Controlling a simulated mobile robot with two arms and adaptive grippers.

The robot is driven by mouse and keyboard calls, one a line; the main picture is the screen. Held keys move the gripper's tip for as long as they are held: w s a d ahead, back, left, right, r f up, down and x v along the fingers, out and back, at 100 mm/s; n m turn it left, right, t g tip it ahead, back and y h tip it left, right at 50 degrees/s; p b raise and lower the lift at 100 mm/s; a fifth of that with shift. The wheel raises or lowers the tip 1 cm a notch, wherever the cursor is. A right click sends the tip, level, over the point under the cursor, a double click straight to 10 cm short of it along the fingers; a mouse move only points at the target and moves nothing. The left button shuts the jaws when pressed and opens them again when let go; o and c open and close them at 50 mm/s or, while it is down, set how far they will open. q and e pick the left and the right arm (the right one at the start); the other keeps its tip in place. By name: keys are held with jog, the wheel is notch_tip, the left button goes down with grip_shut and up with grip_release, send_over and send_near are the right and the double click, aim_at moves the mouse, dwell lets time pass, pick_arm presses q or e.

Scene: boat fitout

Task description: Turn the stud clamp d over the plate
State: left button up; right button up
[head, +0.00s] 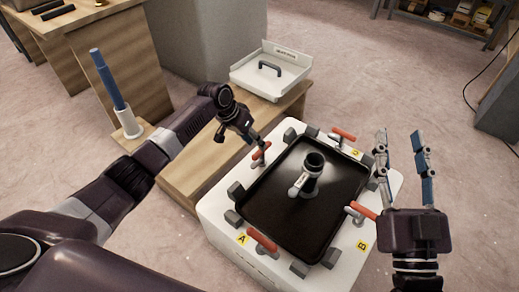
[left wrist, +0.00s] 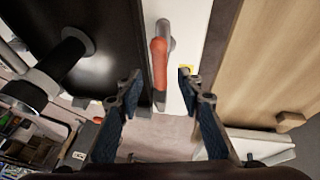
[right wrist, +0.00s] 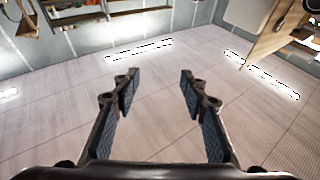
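A black plate (head: 290,215) lies on a white block (head: 218,207) with red-handled clamps around its edge. The back-left clamp (head: 262,153) is beside my left gripper (head: 256,140); its letter is not readable, so I cannot confirm it is d. In the left wrist view its red handle (left wrist: 160,65) lies ahead, between the lines of the open fingers (left wrist: 163,95), alongside the plate's edge. I cannot tell whether they touch. My right gripper (head: 403,140) is open, empty and raised at the right of the block; its fingers (right wrist: 160,90) show only floor between them.
Clamps A (head: 262,240) and B (head: 360,210) and a back-right clamp (head: 343,134) surround the plate. A black post (head: 312,170) rises from the plate. A wooden bench (head: 210,170) with a white tray (head: 272,75) stands behind. A blue tool (head: 108,80) stands in a white holder.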

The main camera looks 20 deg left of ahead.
aim_at(259, 150)
pick_arm(q)
jog(key=b+x, duration=0.1)
jog(key=x, duration=0.3)
jog(key=shift+f+b, duration=0.1)
jog(key=shift+b, duration=0.3)
jog(key=shift+d+f, duration=0.1)
pick_arm(e)
jog(key=s+r+t+y, duration=0.2)
jog(key=s+r+t, duration=0.3)
jog(key=r, duration=0.4)
jog(key=shift+s+d+t, duration=0.3)
jog(key=shift+s+d, duration=0.05)
jog(key=shift+s, duration=0.5)
jog(key=shift+r, duration=0.1)
pick_arm(q)
grip_shut()
